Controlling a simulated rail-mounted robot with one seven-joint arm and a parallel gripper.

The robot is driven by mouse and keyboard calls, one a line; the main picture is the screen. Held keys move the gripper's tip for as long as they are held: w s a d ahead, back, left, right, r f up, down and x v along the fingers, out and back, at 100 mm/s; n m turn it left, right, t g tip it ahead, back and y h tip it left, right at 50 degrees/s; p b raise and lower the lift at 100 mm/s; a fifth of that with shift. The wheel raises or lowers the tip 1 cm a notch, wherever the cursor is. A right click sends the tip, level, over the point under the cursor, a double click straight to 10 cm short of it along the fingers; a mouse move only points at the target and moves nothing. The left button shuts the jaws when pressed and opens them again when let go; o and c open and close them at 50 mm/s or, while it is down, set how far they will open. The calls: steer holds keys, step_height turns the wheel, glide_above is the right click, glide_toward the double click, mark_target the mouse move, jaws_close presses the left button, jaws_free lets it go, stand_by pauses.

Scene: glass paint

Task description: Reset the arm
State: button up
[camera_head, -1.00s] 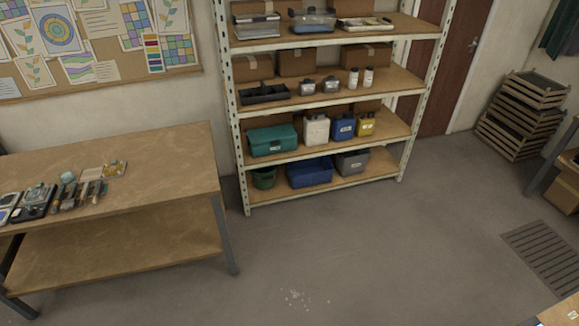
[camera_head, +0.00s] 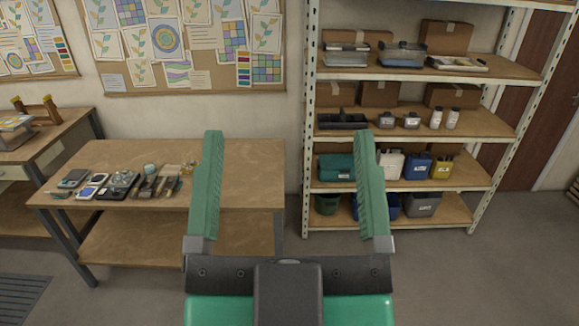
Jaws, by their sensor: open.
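My gripper (camera_head: 290,145) stands in the lower middle of the head view, with its two green fingers pointing up and spread wide apart. Nothing is between the fingers. Behind them are the right part of the workbench, bare wall and part of the shelving unit. The gripper appears clear of the bench and the shelves. The rest of my arm is hidden below the gripper body.
A wooden workbench (camera_head: 240,163) with tools and small devices stands at the left. A metal-framed shelving unit (camera_head: 310,110) with bins, bottles and boxes stands at the right. Another table (camera_head: 60,140) is at the far left. Floor is open at the lower right.

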steer(key=shift+s+r, duration=0.1)
step_height(320, 180, up, 14)
steer(key=p, duration=1.3)
steer(key=shift+f, duration=0.2)
steer(key=shift+a, duration=0.1)
